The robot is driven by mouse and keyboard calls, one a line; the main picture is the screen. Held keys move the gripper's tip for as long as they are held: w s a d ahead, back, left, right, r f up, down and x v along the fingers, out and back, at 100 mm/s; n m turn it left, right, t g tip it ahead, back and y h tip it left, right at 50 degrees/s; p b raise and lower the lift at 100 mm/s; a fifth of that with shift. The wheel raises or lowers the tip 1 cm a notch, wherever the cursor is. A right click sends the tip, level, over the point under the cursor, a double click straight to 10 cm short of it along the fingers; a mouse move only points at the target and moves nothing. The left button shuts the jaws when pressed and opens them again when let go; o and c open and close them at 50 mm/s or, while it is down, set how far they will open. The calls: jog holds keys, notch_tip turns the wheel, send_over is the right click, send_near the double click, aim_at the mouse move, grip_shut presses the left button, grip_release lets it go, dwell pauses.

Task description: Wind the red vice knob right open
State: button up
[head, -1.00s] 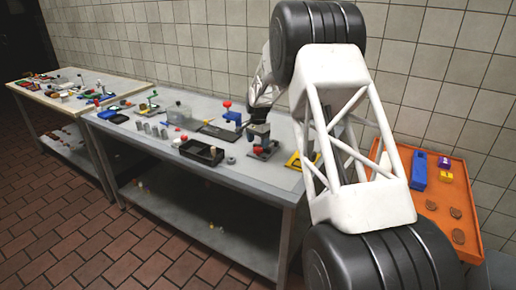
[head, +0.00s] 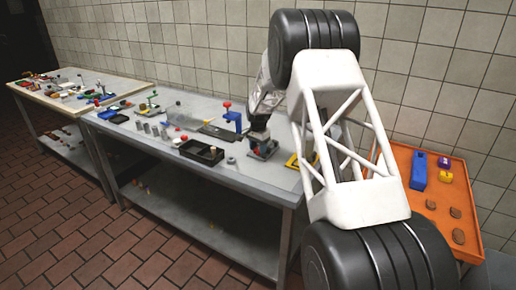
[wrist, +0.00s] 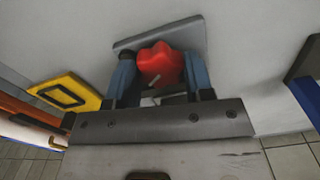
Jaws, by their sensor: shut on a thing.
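The vice (head: 263,151) stands on the grey bench near its right end, below my gripper. Its lobed red knob (wrist: 160,64) shows large in the wrist view, with a grey base plate (wrist: 190,36) behind it. My gripper (wrist: 160,76) has one blue-grey finger on each side of the knob and is shut on it. The fingers partly hide the vice body. In the head view the gripper is small and dark, so the grip itself is unclear there.
A yellow frame-like piece (wrist: 65,92) lies close to the vice. A black tray (head: 202,152) and a blue stand with a red top (head: 234,117) are to its left on the bench. An orange tray (head: 405,152) with several items stands at the right.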

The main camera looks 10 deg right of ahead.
aim_at(258, 148)
jog(key=shift+n, duration=1.6)
jog(key=o, duration=0.9)
jog(key=shift+r, duration=3.95)
